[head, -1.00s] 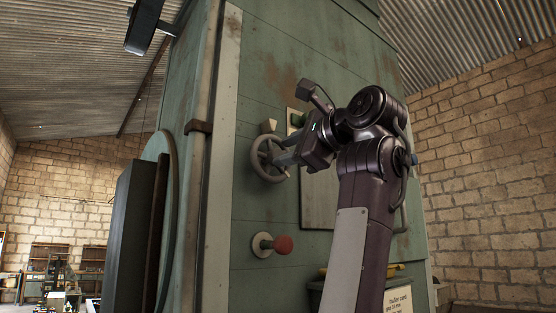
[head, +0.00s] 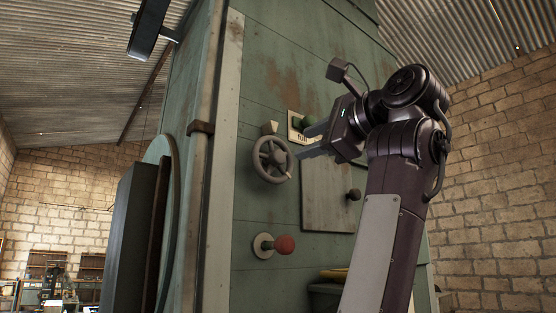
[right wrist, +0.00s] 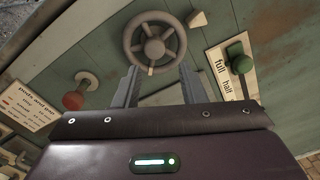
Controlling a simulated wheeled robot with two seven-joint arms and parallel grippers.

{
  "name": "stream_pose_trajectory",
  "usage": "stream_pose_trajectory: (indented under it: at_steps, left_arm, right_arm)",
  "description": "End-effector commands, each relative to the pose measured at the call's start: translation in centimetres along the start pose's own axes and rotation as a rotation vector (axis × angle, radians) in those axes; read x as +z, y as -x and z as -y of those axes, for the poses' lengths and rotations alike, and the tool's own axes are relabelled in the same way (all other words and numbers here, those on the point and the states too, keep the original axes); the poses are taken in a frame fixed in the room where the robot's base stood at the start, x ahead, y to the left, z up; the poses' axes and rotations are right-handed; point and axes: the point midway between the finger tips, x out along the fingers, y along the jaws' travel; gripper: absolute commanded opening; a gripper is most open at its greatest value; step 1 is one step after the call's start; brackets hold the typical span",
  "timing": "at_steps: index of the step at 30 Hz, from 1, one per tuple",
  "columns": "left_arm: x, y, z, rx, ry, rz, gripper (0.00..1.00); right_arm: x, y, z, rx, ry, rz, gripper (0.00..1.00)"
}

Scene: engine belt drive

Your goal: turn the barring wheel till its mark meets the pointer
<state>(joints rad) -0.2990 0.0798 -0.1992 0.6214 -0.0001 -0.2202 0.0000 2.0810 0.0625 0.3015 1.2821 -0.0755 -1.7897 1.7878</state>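The barring wheel (head: 273,160) is a small grey spoked handwheel on the green engine panel; in the right wrist view (right wrist: 155,48) its whole rim shows. A pale wedge-shaped pointer (head: 269,127) sits just above its rim; it also shows in the right wrist view (right wrist: 197,19). My left gripper is not in view.
A red knob (head: 284,245) sticks out below the wheel. A green-knobbed lever (right wrist: 240,62) with a "full / half" plate is right of the wheel. A panel door (head: 325,200) with a dark knob is below that. A dark fixture (head: 148,28) hangs at upper left.

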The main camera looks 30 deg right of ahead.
Motion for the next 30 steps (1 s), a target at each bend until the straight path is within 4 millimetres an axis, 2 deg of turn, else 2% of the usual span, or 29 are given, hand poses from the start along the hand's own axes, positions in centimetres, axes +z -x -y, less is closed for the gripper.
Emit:
stream_pose_trajectory:
  at_steps: [14,17,24,30]
  left_arm:
    - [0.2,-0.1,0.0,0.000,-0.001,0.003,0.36]
    - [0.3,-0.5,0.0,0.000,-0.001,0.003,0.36]
    - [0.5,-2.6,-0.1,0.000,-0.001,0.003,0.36]
    - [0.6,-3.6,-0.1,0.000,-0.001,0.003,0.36]
  right_arm:
    - [0.0,0.0,0.0,-0.001,0.000,0.000,0.37]
    - [-0.1,0.5,-0.1,-0.002,0.001,0.000,0.37]
    - [-0.2,4.5,-0.3,-0.005,-0.001,0.000,0.37]
    - [-0.1,7.1,-0.2,-0.002,0.000,-0.001,0.37]
